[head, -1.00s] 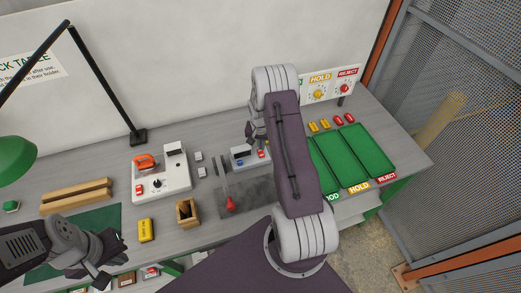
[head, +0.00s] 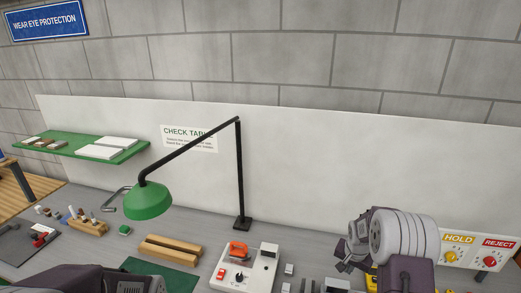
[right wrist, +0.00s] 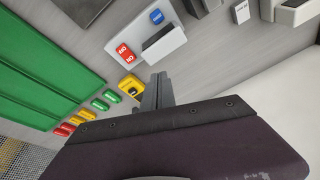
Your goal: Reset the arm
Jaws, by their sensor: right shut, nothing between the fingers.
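My right gripper (head: 347,262) shows at the lower right of the head view, beside the pale rounded joint of my right arm, above the back of the bench. In the right wrist view its fingers (right wrist: 153,92) are together, with nothing between them. They are seen over the bench, near a grey box with red and blue buttons (right wrist: 145,42). Part of my left arm shows at the lower left edge of the head view. My left gripper is out of the picture.
A green lamp (head: 148,201) on a black jointed stand rises from the bench. A white device with an orange part (head: 250,268) and wooden blocks (head: 170,249) lie nearby. The HOLD and REJECT panel (head: 478,252) is at right. Green trays (right wrist: 45,70) show in the right wrist view.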

